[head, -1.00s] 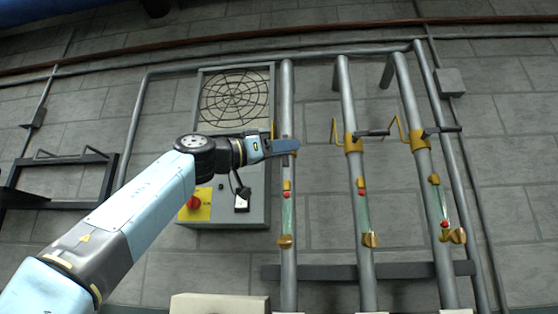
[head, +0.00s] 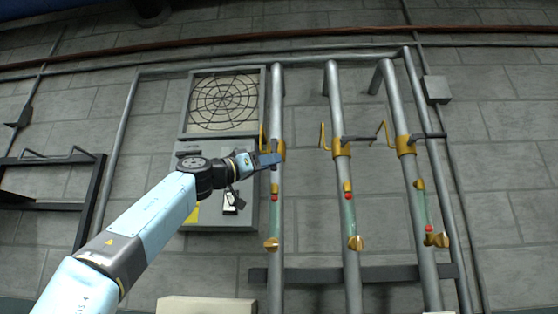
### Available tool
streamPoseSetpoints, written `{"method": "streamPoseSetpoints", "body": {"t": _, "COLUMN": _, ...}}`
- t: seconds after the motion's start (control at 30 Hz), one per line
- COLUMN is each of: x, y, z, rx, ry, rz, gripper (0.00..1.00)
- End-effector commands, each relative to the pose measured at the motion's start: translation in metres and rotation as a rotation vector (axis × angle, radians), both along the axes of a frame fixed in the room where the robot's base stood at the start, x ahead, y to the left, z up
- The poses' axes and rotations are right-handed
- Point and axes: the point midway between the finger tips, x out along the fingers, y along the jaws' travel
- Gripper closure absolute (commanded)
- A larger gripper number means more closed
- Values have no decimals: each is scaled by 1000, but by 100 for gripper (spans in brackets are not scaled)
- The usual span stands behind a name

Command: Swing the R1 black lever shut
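Three upright grey pipes each carry a yellow valve collar. No labels are readable, so I cannot confirm which is R1. My gripper (head: 268,160) is at the left pipe (head: 276,105), just below its yellow collar (head: 279,148). A small dark piece (head: 272,163), apparently this valve's black lever, shows at the fingertips, mostly hidden by the gripper. Whether the fingers are open or shut on it is too small to tell. The middle black lever (head: 356,139) and the right black lever (head: 428,135) stick out sideways to the right, across their pipes.
Yellow bent handles (head: 323,136) stand beside the collars. Sight glasses with red balls (head: 348,196) sit lower on the pipes. A grey cabinet with a round fan grille (head: 224,101) is behind my arm. A dark rack (head: 45,180) stands at the left.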

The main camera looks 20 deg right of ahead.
Motion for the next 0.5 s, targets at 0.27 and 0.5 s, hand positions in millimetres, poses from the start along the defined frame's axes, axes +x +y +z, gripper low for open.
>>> {"method": "streamPoseSetpoints", "body": {"t": 0.27, "x": 4, "y": -28, "z": 12, "rx": -1, "ry": -1, "rz": -1, "gripper": 70}}
{"method": "streamPoseSetpoints", "body": {"t": 0.5, "x": 5, "y": -32, "z": 14, "rx": -1, "ry": 0, "rz": 0, "gripper": 70}}
